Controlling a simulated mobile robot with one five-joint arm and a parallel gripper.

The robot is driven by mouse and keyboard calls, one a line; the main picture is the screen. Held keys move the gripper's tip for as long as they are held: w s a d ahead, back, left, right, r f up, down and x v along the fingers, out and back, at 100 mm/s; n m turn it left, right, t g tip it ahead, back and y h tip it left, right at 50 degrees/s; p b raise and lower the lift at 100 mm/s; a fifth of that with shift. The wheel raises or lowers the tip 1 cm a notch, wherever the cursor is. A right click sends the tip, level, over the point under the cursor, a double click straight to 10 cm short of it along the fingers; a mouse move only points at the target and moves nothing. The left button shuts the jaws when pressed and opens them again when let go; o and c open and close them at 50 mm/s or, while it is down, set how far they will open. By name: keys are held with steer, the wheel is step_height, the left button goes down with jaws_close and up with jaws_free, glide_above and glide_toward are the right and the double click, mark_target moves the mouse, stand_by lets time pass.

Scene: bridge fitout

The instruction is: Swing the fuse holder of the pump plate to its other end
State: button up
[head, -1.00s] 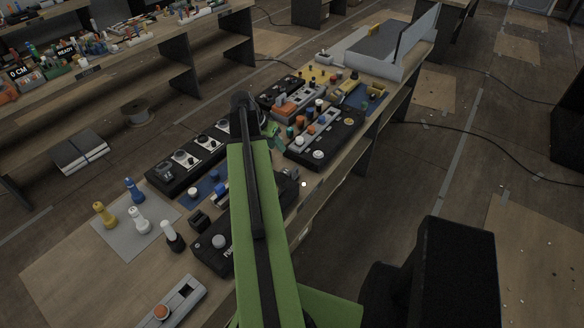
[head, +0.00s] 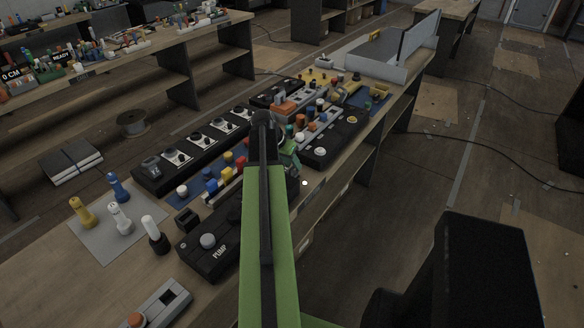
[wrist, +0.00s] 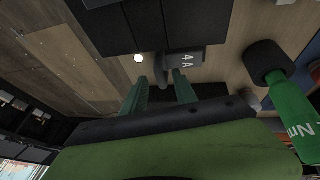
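The black pump plate (head: 222,262), lettered PUMP, lies on the bench left of my arm in the head view, with a white round knob on it. My arm covers its right part, and I cannot make out its fuse holder there. In the wrist view a dark grey block marked 4 A (wrist: 186,61), which looks like the fuse holder, is just beyond my fingertips. My gripper (wrist: 160,76) is open, with its two green fingers apart and nothing clearly held. Whether a finger touches the block I cannot tell. In the head view the gripper is mostly hidden by my arm.
A green-handled tool (wrist: 291,115) with a black end is close at the right in the wrist view. Black-and-white (head: 154,236), white, blue and yellow pegs stand left of the plate. Other control panels (head: 325,145) crowd the bench behind. Open floor lies to the right.

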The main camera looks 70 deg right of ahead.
jaws_close()
stand_by(1.4)
steer(key=shift+s+d, duration=0.15)
steer(key=shift+d, duration=0.05)
